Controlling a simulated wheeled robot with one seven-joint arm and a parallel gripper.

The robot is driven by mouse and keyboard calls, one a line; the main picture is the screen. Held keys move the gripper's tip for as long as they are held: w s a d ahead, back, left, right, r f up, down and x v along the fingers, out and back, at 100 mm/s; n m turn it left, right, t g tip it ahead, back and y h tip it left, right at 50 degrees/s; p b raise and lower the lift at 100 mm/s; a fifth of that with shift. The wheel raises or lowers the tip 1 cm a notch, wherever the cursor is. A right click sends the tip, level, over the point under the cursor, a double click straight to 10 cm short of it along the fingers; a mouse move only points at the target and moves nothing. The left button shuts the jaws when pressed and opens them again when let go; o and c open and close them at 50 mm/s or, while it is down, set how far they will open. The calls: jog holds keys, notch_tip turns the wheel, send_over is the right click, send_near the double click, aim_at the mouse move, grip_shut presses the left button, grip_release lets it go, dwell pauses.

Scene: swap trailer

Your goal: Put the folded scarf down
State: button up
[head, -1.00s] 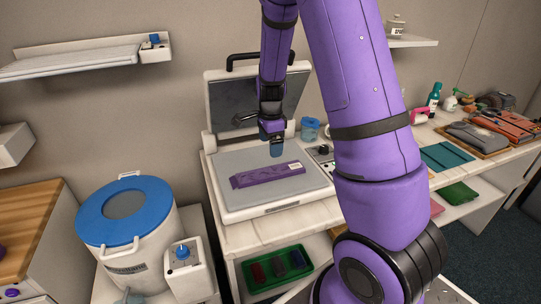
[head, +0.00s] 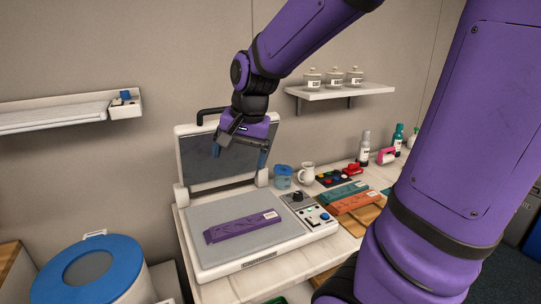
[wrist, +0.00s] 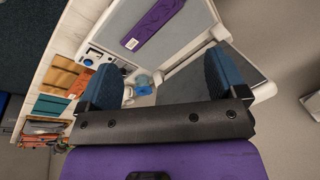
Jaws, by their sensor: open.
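The folded scarf (head: 243,228) is a flat purple strip with a small white label at its right end. It lies on the grey bed of the open heat press (head: 200,214), and its end also shows in the wrist view (wrist: 155,22). My gripper (head: 244,150) is above and behind the scarf, in front of the press's raised lid (head: 228,160), clear of the scarf. In the wrist view its two blue fingers (wrist: 163,85) stand wide apart with nothing held between them.
Right of the press are a blue-lidded jar (head: 283,177), a white jug (head: 307,173) and folded orange and teal cloths (head: 354,202). A shelf (head: 340,91) with jars hangs above. A blue-lidded drum (head: 85,270) stands at lower left.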

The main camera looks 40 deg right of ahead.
jog(key=s+a+r+n+t, duration=0.1)
jog(key=s+a+r+n, duration=0.1)
jog(key=s+n, duration=0.2)
jog(key=s+a+r+n+t, duration=0.1)
jog(key=s+n, duration=0.4)
jog(key=s, duration=0.5)
jog(key=shift+s+a+r+h, duration=0.2)
jog(key=shift+a+r+h, duration=0.25)
jog(key=shift+r, duration=0.85)
